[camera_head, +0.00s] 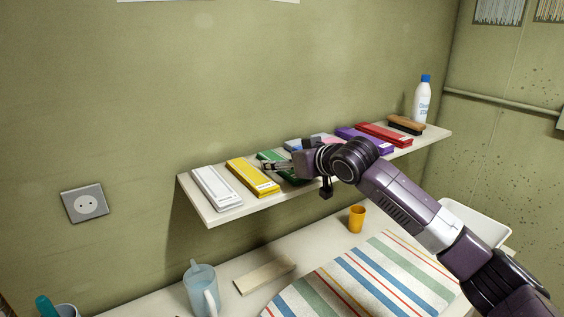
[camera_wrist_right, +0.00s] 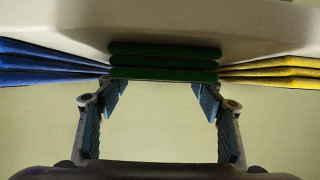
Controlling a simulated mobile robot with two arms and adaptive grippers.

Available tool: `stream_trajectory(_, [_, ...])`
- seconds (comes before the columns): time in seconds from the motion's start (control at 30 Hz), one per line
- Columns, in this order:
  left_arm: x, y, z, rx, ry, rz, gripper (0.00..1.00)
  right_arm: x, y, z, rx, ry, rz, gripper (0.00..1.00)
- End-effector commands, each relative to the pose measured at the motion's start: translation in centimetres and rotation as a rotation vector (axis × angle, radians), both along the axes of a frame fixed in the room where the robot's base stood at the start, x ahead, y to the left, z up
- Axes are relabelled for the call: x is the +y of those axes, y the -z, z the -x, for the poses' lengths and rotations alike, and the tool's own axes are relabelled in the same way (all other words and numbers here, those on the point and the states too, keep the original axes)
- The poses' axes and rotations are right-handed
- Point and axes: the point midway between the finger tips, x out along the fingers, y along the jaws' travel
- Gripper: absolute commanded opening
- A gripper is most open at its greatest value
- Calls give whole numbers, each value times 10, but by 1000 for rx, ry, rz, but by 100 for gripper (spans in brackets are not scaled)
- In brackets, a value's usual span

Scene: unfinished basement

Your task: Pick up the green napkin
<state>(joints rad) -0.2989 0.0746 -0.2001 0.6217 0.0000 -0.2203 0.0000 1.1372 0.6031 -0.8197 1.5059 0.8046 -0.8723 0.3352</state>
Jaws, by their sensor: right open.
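The green napkin (camera_head: 291,178) lies in a folded stack on the wall shelf, between a yellow stack and a blue one. My right gripper (camera_head: 268,164) is at this stack and hides part of it in the head view. In the right wrist view the green napkin (camera_wrist_right: 165,62) shows as several folded layers against the pale shelf. The open fingers of my right gripper (camera_wrist_right: 157,95) point at it, one toward each side, with nothing between them. Whether the fingertips touch the stack I cannot tell. My left gripper is not in view.
Yellow napkins (camera_head: 252,177) and blue napkins (camera_wrist_right: 50,62) lie close on either side. The shelf (camera_head: 225,212) also holds white (camera_head: 216,188), purple (camera_head: 366,140) and red stacks, a brush (camera_head: 406,125) and a bottle (camera_head: 422,100). Below, a table holds an orange cup (camera_head: 357,219) and a pitcher (camera_head: 202,290).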

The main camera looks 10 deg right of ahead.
Motion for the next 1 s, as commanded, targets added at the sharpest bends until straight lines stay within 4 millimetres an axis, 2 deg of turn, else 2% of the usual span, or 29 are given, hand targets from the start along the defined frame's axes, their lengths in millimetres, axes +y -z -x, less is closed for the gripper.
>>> stream_trajectory(0.1, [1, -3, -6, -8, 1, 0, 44, 2, 2, -5, 0, 1, 0, 62])
stream_trajectory(0.33, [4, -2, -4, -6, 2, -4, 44, 2, 3, -6, -1, 1, 1, 61])
stream_trajectory(0.73, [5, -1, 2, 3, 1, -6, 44, 2, 3, -5, 0, 1, 1, 18])
stream_trajectory(1.0, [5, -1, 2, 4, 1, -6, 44, 2, 1, -5, -1, 1, 1, 17])
